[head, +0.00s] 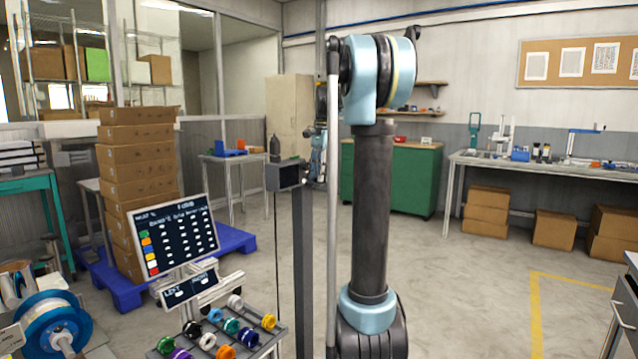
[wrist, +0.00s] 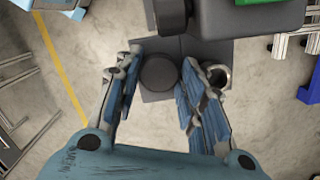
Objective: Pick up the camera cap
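A dark, round, flat-topped piece (wrist: 159,74), which looks like the camera cap, shows in the wrist view on a dark grey surface (wrist: 158,45). My gripper (wrist: 157,72) is open, with one finger on each side of this piece. In the head view, a small blue part that looks like my gripper (head: 318,158) is partly hidden behind my upright arm link. I cannot make out the cap in the head view.
A dark block with a green patch (wrist: 262,3) is at the top of the wrist view. Several reels sit on a rack (head: 270,341) at front.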

